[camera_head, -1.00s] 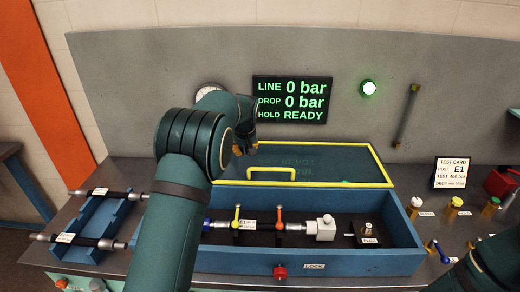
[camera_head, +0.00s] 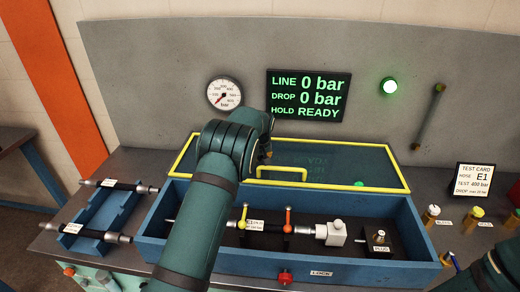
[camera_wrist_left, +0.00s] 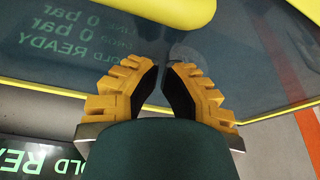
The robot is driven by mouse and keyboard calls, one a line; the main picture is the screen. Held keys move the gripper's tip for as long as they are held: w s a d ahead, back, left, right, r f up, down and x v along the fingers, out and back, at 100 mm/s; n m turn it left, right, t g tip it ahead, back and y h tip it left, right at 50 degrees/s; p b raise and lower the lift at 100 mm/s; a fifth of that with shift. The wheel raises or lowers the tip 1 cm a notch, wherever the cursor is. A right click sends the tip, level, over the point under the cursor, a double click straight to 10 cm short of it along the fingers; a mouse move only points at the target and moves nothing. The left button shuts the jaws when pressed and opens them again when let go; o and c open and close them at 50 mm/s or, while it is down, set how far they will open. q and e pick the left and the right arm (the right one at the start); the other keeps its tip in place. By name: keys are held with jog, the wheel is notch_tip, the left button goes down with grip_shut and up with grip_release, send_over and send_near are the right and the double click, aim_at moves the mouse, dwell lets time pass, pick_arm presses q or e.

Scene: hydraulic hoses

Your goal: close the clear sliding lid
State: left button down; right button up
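The clear sliding lid (camera_head: 335,155) has a yellow frame and a yellow handle (camera_head: 282,174). It lies behind the open blue box (camera_head: 225,262), whose inside is uncovered. In the left wrist view the lid's dark clear pane (camera_wrist_left: 235,70) fills much of the picture, with a blurred yellow bar (camera_wrist_left: 185,10) at the top. My left gripper (camera_head: 267,153) is over the lid, just left of and behind the handle. In the wrist view its yellow fingers (camera_wrist_left: 162,72) nearly meet at the tips, with nothing between them. My right gripper is out of view.
Inside the box are a hose with a yellow clamp (camera_head: 243,217) and an orange clamp (camera_head: 288,220), a white block (camera_head: 336,232) and a plug (camera_head: 380,240). A blue rack (camera_head: 110,215) with hoses is left. The test card (camera_head: 473,180) and several fittings are right.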

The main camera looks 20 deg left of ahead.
pick_arm(q)
jog(key=shift+s+d+r, duration=0.1)
jog(key=shift+s+d, duration=0.35)
jog(key=shift+s, duration=0.45)
jog(key=shift+s+d+r, duration=0.1)
jog(key=shift+s+d, duration=0.35)
jog(key=shift+s, duration=0.4)
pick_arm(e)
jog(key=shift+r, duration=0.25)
